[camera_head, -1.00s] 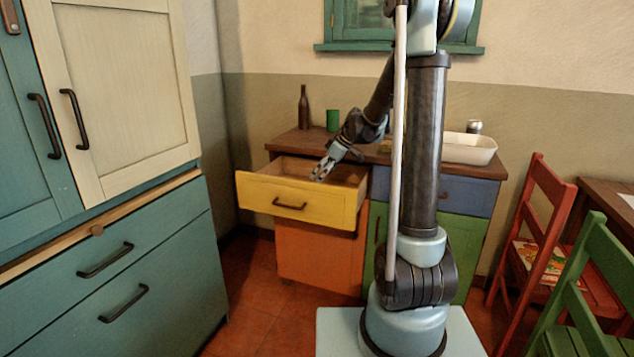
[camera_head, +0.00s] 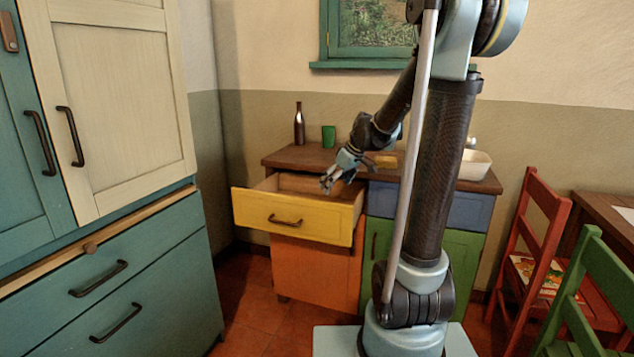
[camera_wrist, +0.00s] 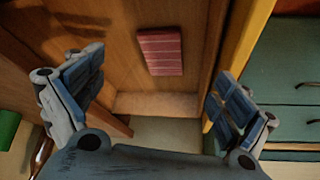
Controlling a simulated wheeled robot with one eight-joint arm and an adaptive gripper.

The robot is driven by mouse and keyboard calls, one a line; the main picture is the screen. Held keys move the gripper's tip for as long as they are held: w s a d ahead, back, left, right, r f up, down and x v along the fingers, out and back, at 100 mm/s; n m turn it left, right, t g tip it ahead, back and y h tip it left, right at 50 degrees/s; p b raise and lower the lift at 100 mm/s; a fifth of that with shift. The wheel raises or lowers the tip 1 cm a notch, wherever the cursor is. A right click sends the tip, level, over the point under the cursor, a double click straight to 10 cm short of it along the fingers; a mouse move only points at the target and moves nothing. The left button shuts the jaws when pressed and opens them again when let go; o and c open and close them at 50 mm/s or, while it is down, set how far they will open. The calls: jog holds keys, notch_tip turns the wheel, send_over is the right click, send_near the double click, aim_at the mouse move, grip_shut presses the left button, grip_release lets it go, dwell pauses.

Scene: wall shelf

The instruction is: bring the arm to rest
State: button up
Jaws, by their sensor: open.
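My gripper (camera_head: 328,184) is open and empty, pointing down over the pulled-out yellow drawer (camera_head: 290,217) of the wooden-topped cabinet. In the wrist view my gripper (camera_wrist: 157,75) has its two fingers spread wide with nothing between them. Below them lies a ribbed red block (camera_wrist: 160,50) on the wooden drawer floor (camera_wrist: 115,65), apart from the fingers. The head view does not show the block. My arm reaches from the column toward the cabinet, bent at the elbow.
A brown bottle (camera_head: 299,125) and green cup (camera_head: 328,136) stand on the cabinet top (camera_head: 290,157). A white basin (camera_head: 474,165) is partly hidden by my arm. A teal cupboard (camera_head: 150,275) stands left; a red chair (camera_head: 540,235) and green chair (camera_head: 590,285) stand right.

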jog(key=s+d+r+m+t+h, duration=0.1)
jog(key=s+d+m+t+h, duration=0.1)
jog(key=s+d+m, duration=0.55)
jog(key=s+d+r+m+t+h, duration=0.15)
jog(key=s+d, duration=0.35)
jog(key=s, duration=0.5)
jog(key=s+f+g, duration=0.5)
jog(key=s+f, duration=0.6)
jog(key=s, duration=0.3)
jog(key=shift+s+f+m+h, duration=0.3)
jog(key=shift+f+h, duration=0.05)
jog(key=shift+h, duration=0.1)
